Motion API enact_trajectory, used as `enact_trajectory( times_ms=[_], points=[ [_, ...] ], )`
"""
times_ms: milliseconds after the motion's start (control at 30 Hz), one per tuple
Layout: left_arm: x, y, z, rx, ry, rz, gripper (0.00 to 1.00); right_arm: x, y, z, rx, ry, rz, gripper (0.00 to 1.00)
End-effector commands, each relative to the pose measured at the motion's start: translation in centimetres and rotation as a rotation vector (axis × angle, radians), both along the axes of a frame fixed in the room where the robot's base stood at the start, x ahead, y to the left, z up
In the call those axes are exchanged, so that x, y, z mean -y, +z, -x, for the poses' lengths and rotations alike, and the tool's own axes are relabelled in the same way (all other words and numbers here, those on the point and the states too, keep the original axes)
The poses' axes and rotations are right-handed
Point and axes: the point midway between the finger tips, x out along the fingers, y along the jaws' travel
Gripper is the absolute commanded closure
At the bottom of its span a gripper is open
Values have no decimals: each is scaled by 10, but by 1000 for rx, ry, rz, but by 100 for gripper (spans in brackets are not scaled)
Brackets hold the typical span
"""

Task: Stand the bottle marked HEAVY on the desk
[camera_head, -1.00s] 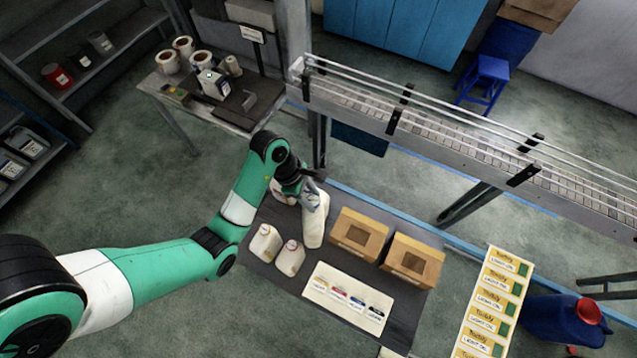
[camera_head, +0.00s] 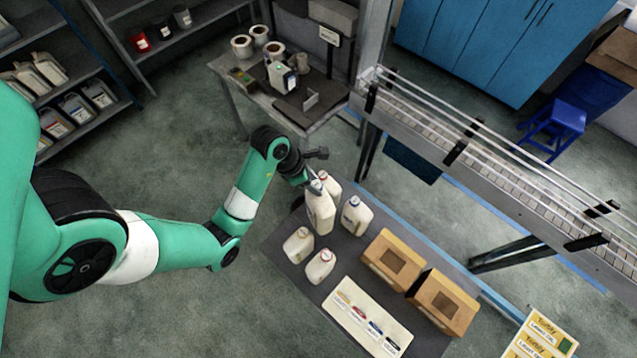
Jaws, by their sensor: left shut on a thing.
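My left gripper (camera_head: 314,184) is shut on a white bottle (camera_head: 321,214) near its top. The bottle stands about upright at the desk's far left part; I cannot tell if its base touches the desk. No marking on it can be read, so I cannot tell which bottle is HEAVY. A red-capped bottle (camera_head: 331,186) is partly hidden behind it, and a dark-blue-capped bottle (camera_head: 357,216) stands to its right. Two smaller-looking bottles (camera_head: 298,246) and (camera_head: 320,266) stand in front on the dark desk (camera_head: 300,283). My right gripper is not in view.
A conveyor (camera_head: 500,160) runs behind. A side table (camera_head: 290,125) with rolls stands at the back.

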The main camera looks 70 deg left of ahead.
Motion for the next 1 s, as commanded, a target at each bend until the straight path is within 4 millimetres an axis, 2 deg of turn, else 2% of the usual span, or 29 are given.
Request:
enact_trajectory(
  times_ms=[167, 367, 1000],
  points=[
    [0, -3, -1, 4, -1, -1, 100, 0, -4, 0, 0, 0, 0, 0],
    [0, -20, -1, 4, -2, -2, 100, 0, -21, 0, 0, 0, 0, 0],
    [0, -104, -1, 4, -2, -2, 100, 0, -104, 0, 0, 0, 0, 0]
  ],
)
